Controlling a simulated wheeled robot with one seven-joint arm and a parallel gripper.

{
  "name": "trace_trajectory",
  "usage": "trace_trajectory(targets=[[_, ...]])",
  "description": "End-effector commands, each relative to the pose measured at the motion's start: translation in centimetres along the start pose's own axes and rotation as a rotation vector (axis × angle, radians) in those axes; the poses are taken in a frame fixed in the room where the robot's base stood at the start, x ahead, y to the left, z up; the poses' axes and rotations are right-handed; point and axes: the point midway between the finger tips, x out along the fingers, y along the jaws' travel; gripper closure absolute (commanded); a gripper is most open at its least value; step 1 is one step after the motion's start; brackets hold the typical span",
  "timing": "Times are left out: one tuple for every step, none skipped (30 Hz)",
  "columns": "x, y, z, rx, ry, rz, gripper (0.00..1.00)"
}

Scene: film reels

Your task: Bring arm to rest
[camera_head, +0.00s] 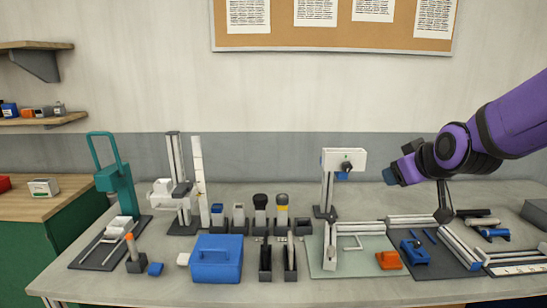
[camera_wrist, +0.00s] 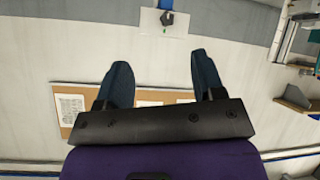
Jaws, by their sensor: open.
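My purple arm enters from the right in the head view. My gripper (camera_head: 391,174) is raised above the right part of the workbench, clear of the things on it, and points left. In the wrist view my gripper (camera_wrist: 160,78) has its two dark blue fingers apart, with nothing between them but the wall and a white device beyond. The workbench (camera_head: 170,283) stands against the wall and carries several tools and fixtures.
A white-headed stand (camera_head: 344,160) rises just left of my gripper. A teal press (camera_head: 118,185), a blue box (camera_head: 216,262) and an orange block (camera_head: 389,260) are on the bench. A corkboard (camera_head: 336,38) hangs on the wall.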

Motion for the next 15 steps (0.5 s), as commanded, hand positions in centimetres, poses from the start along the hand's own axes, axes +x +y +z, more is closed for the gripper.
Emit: trace_trajectory(targets=[[-1.8, 0.1, 0.2, 0.031, -0.024, -0.014, 0.38], [-2.8, 0.1, 0.6, 0.050, -0.045, -0.024, 0.38], [-4.0, 0.0, 1.0, 0.074, -0.072, -0.036, 0.38], [-5.0, -0.1, 1.3, 0.090, -0.092, -0.043, 0.38], [-5.9, -0.2, 1.6, 0.107, -0.114, -0.051, 0.38], [-7.2, -0.3, 2.1, 0.130, -0.142, -0.059, 0.38], [-8.2, -0.4, 2.5, 0.147, -0.165, -0.064, 0.38], [-9.2, -0.5, 2.9, 0.163, -0.186, -0.068, 0.38], [-10.5, -0.7, 3.5, 0.185, -0.216, -0.072, 0.38], [-11.5, -0.8, 4.0, 0.201, -0.240, -0.074, 0.38], [-12.5, -1.0, 4.5, 0.215, -0.262, -0.075, 0.38], [-13.8, -1.2, 5.2, 0.236, -0.293, -0.074, 0.38], [-14.8, -1.3, 5.7, 0.251, -0.316, -0.072, 0.38], [-15.7, -1.5, 6.2, 0.265, -0.339, -0.071, 0.38], [-16.9, -1.7, 6.8, 0.284, -0.367, -0.067, 0.38]])
